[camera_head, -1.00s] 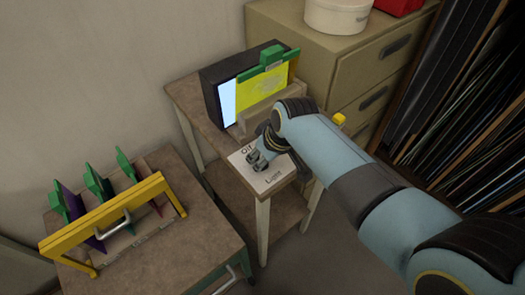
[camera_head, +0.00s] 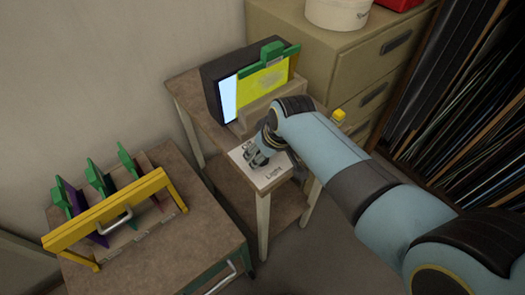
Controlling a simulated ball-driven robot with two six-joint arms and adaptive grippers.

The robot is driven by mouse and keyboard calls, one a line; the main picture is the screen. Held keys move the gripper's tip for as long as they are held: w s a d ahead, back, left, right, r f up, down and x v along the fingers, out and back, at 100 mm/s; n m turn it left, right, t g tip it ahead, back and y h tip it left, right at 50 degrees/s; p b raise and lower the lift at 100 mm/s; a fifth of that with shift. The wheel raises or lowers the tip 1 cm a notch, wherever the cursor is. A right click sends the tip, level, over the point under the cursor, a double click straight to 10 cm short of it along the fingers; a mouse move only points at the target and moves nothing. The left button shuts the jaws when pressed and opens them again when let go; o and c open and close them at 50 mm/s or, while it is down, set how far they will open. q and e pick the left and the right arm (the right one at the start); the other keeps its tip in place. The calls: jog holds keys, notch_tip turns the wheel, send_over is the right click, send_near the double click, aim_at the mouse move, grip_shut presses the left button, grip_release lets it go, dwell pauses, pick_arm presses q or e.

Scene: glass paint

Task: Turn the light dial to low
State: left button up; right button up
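The light dial's white plate (camera_head: 270,177), printed "Light", lies on the front of the small side table. My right gripper (camera_head: 257,158) is over the plate, at the dial. The dial knob itself is hidden behind the fingers, so its setting cannot be read. The fingers are too small and overlapped to show whether they are closed on the knob. My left gripper is not in view.
A dark light box (camera_head: 223,97) with a yellow glass pane in a green clamp (camera_head: 270,55) stands behind the dial. A yellow-handled rack (camera_head: 77,226) holds coloured panes on the left cart. Drawers (camera_head: 375,60) stand at the back.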

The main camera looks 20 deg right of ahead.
jog(key=a+v, duration=0.1)
jog(key=v, duration=0.6)
jog(key=shift+d+r, duration=0.25)
jog(key=shift+d, duration=0.2)
jog(key=shift+s, duration=0.1)
jog(key=s+d+r+m+h, duration=0.1)
jog(key=s+d+r+m, duration=0.1)
jog(key=s+d+r, duration=0.7)
jog(key=s+d+r+m+h, duration=0.1)
jog(key=s+d+r, duration=0.3)
jog(key=s, duration=0.9)
notch_tip(320, 180, down, 38)
jog(key=s+d+g+b, duration=0.1)
jog(key=d+g+b, duration=0.1)
jog(key=b, duration=1.1)
jog(key=s+f+b, duration=0.5)
jog(key=s+f, duration=0.4)
jog(key=f, duration=0.4)
jog(key=s+f+g+b, duration=0.1)
jog(key=s+f+b, duration=0.4)
jog(key=s+f, duration=0.5)
notch_tip(320, 180, down, 4)
jog(key=shift+d+r+m, duration=0.1)
jog(key=shift+d+m, duration=0.2)
